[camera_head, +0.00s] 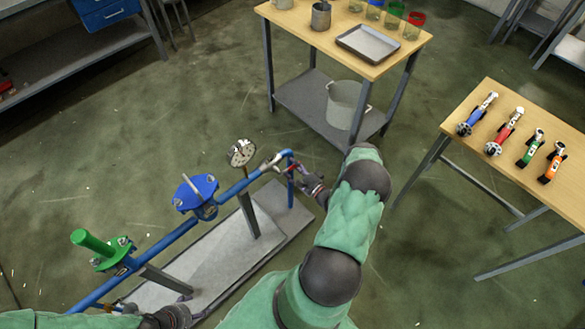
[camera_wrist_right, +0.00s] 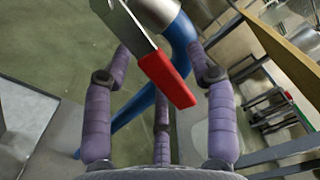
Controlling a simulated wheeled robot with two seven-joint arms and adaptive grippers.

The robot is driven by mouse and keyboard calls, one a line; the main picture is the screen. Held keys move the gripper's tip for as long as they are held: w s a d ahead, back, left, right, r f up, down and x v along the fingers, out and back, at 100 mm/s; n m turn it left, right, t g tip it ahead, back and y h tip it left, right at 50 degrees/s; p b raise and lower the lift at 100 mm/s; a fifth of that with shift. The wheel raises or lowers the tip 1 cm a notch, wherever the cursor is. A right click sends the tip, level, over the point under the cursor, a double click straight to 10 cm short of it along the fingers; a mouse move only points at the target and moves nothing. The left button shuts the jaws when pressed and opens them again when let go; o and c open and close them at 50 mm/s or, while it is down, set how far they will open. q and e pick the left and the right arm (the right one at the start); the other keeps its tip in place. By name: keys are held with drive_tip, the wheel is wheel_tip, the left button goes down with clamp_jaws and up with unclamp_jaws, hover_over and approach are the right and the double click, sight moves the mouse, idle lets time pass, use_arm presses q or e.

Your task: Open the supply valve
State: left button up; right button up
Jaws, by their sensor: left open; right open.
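A blue pipe (camera_head: 160,247) runs along a low grey base and bends down at its right end. A valve with a metal lever and red grip (camera_wrist_right: 168,80) sits at that bend. My right gripper (camera_head: 304,182) is beside the bend in the head view. In the right wrist view its purple fingers (camera_wrist_right: 158,60) are spread apart, with the red grip between them in the picture; I see no clear contact. My left gripper (camera_head: 186,304) is low at the bottom left, near the base, its fingers partly hidden.
The pipe also carries a dial gauge (camera_head: 242,152), a blue fitting (camera_head: 197,194) and a green-handled fitting (camera_head: 97,245). A table with a tray (camera_head: 367,44) stands behind. Open floor lies between the tables.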

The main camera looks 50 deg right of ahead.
drive_tip(key=s+a, duration=0.1)
drive_tip(key=s, duration=1)
drive_tip(key=shift+s+a, duration=0.2)
drive_tip(key=shift+s, duration=0.2)
drive_tip(key=shift+w, duration=0.1)
